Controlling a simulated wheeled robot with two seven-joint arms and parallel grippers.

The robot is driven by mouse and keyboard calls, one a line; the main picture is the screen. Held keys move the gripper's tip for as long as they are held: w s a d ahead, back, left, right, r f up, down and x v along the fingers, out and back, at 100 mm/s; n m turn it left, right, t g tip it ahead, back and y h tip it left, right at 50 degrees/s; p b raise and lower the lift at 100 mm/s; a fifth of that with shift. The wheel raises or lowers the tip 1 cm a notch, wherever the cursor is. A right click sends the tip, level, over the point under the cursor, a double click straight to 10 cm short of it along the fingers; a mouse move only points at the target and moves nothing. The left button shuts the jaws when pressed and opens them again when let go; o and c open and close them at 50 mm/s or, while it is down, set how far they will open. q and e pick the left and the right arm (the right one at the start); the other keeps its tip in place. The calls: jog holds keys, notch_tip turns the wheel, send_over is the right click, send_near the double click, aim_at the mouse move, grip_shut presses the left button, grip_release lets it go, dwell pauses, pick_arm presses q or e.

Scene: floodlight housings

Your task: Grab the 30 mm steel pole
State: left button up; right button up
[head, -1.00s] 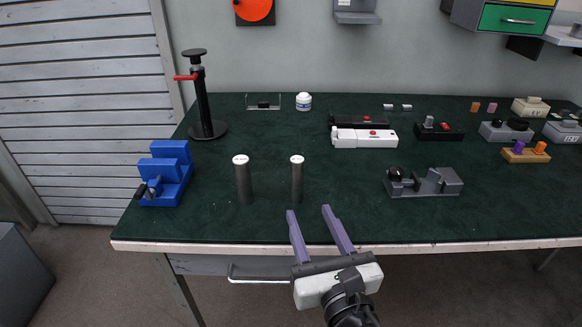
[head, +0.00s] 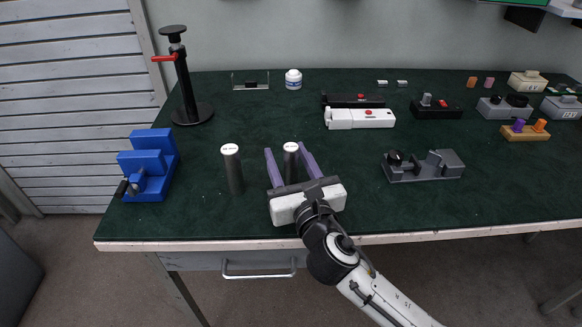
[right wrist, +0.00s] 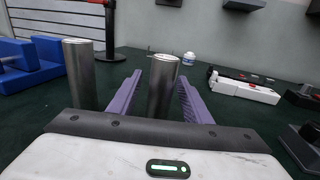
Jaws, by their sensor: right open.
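Two upright grey steel poles with white labelled tops stand near the table's front edge. The left pole (head: 234,172) looks slightly thicker than the right pole (head: 291,163); the labels are too small to read, so I cannot tell which is 30 mm. My right gripper (head: 285,150) is open, its purple fingers on either side of the right pole. In the right wrist view the right pole (right wrist: 161,90) stands between the fingers with visible gaps, and the left pole (right wrist: 80,75) is outside the left finger. My left gripper is not in view.
A blue vise-like block (head: 148,168) and a black stand with a red lever (head: 186,85) are at the left. A grey fixture (head: 425,168) is at the right, with a white device (head: 360,118) behind. The green table (head: 340,225) is clear around the poles.

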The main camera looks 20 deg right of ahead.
jog(key=shift+w, duration=0.55)
grip_shut()
